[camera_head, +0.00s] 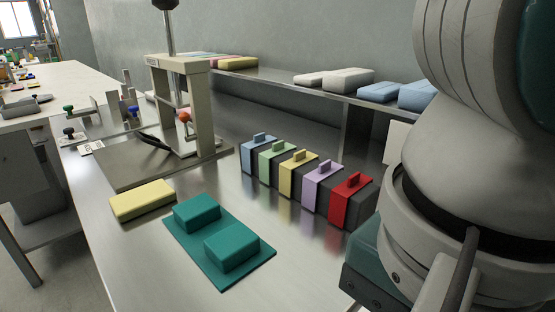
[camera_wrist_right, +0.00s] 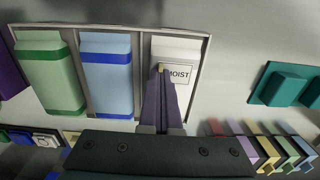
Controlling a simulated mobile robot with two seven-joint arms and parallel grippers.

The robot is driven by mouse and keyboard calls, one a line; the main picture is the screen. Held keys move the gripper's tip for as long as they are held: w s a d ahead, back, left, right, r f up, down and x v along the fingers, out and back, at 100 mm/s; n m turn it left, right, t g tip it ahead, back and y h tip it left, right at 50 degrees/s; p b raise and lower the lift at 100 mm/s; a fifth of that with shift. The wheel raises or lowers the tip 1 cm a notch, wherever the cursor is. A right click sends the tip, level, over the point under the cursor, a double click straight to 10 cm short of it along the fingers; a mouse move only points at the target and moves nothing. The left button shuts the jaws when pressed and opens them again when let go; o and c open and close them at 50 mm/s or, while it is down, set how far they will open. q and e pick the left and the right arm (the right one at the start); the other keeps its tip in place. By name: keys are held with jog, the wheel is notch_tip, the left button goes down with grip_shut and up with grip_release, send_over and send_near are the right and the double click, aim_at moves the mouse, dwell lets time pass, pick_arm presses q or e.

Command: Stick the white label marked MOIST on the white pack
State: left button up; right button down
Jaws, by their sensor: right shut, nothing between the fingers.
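In the right wrist view the white pack (camera_wrist_right: 175,48) lies in the right compartment of a three-part tray (camera_wrist_right: 204,62). The white label (camera_wrist_right: 180,75) reading MOIST shows flat against the pack's face, its left part hidden by my fingers. My right gripper (camera_wrist_right: 161,70) is shut with nothing between its fingers. Its tips are over the left side of the label; I cannot tell whether they touch it. In the head view my right arm fills the right side and its gripper is out of sight. My left gripper is not in view.
A green pack (camera_wrist_right: 48,75) and a blue pack (camera_wrist_right: 107,75) fill the other compartments. In the head view, a teal fixture (camera_head: 220,240), a yellow pack (camera_head: 142,200), a press frame (camera_head: 203,105) and several coloured-tab blocks (camera_head: 300,175) stand on the bench.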

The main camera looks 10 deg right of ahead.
jog(key=shift+f, duration=0.1)
jog(key=c, duration=1.1)
grip_release()
jog(key=shift+o, duration=0.2)
notch_tip(320, 180, up, 10)
jog(key=p, duration=0.6)
jog(key=shift+s, duration=0.1)
